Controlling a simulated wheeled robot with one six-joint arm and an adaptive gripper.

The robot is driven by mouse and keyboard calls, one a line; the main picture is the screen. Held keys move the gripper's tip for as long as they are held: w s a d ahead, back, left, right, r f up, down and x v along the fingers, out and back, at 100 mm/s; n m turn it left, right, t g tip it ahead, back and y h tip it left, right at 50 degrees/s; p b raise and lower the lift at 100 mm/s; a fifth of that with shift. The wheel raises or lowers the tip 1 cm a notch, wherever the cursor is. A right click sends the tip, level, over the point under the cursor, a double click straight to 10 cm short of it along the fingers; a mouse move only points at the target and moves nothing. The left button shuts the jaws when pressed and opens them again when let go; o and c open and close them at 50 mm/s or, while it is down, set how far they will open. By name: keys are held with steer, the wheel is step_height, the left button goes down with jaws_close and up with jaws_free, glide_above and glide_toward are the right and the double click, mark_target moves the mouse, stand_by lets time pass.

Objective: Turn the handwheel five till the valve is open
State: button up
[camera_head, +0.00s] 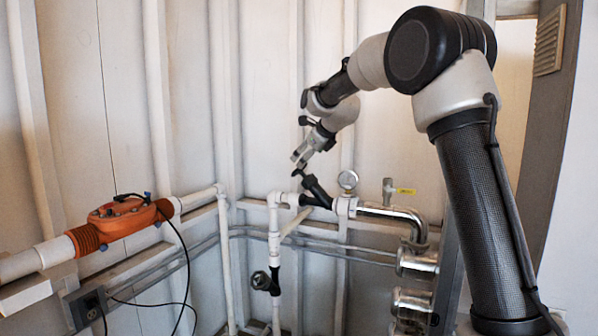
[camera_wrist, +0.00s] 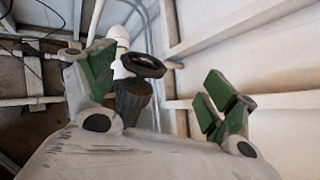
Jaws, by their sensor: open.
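A black handwheel (camera_wrist: 140,65) on a dark valve body (camera_wrist: 133,98) shows in the wrist view, between my fingers and closer to the left one. The same black valve (camera_head: 317,191) shows in the head view on the white pipe, tilted up toward my gripper (camera_head: 300,160). My gripper is open, with its green-padded fingers apart in the wrist view (camera_wrist: 158,72). I cannot tell whether either finger touches the wheel. No number is readable on the wheel, and its far side is partly hidden in the head view.
A second black valve (camera_head: 264,282) sits lower on the vertical pipe. A pressure gauge (camera_head: 348,180) and a small valve with a yellow tag (camera_head: 390,190) stand right of the black valve. An orange flow meter (camera_head: 120,218) with cables is at left. The ribbed wall is close behind.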

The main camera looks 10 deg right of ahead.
mark_target(299, 170)
steer(key=shift+m+g, duration=0.3)
steer(key=shift+g, duration=0.1)
steer(key=x, duration=0.2)
steer(key=s+f+x, duration=0.1)
steer(key=x, duration=0.5)
steer(key=shift+s+a+f, duration=0.15)
steer(key=shift+s+a, duration=0.05)
steer(key=shift+a, duration=0.05)
steer(key=c, duration=1)
